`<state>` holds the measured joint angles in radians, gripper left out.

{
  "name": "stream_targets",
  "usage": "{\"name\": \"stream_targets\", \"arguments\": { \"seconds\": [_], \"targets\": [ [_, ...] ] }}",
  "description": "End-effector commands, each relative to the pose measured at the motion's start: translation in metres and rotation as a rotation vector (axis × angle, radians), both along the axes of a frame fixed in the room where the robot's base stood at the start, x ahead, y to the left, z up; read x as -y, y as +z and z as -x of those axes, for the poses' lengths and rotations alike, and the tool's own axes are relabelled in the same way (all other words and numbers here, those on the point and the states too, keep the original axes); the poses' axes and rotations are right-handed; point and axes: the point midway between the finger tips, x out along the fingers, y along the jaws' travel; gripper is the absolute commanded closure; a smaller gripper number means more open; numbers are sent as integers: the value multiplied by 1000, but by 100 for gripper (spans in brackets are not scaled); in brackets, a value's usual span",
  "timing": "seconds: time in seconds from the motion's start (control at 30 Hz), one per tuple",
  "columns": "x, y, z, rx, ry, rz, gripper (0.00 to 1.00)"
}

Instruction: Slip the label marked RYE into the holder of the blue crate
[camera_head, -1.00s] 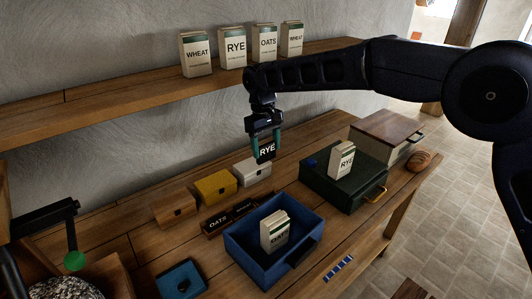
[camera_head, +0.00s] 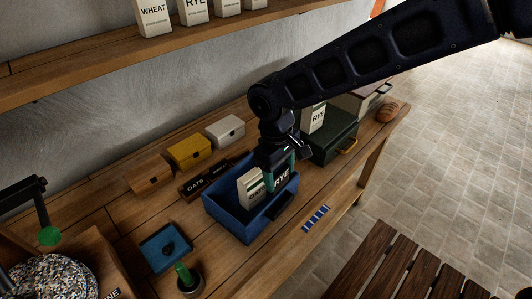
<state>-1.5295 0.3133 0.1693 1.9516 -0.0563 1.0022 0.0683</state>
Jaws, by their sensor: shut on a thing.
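My gripper (camera_head: 279,168) is shut on the dark label marked RYE (camera_head: 282,178), which hangs upright with its white lettering facing the camera. The gripper is over the front right part of the open blue crate (camera_head: 228,222). The crate stands on the wooden bench, with a pale carton (camera_head: 251,190) inside that the gripper partly covers. A dark holder (camera_head: 281,207) is on the crate's front side, a little below the label. I see a small gap between label and holder in the picture, but their distance in depth is hard to tell.
A dark rack (camera_head: 205,179) with OATS and WHEAT labels lies behind the crate. Brown (camera_head: 150,174), yellow (camera_head: 189,151) and white (camera_head: 225,131) boxes line the wall. A green case (camera_head: 334,146) with a RYE carton stands to the right. A blue-striped strip (camera_head: 316,217) lies on the bench front.

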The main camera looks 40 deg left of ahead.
Motion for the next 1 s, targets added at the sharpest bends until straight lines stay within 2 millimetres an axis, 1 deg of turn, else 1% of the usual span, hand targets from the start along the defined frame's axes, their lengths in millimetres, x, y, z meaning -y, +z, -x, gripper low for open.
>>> {"name": "stream_targets", "arguments": {
  "seconds": [0.03,0.13,0.37,1.0],
  "targets": [
    [4,-1,1,0,1,0,60],
    [7,-3,1,1,2,1,60],
    [7,-12,1,0,2,1,60],
    [7,-42,1,0,3,2,60]
  ]
}}
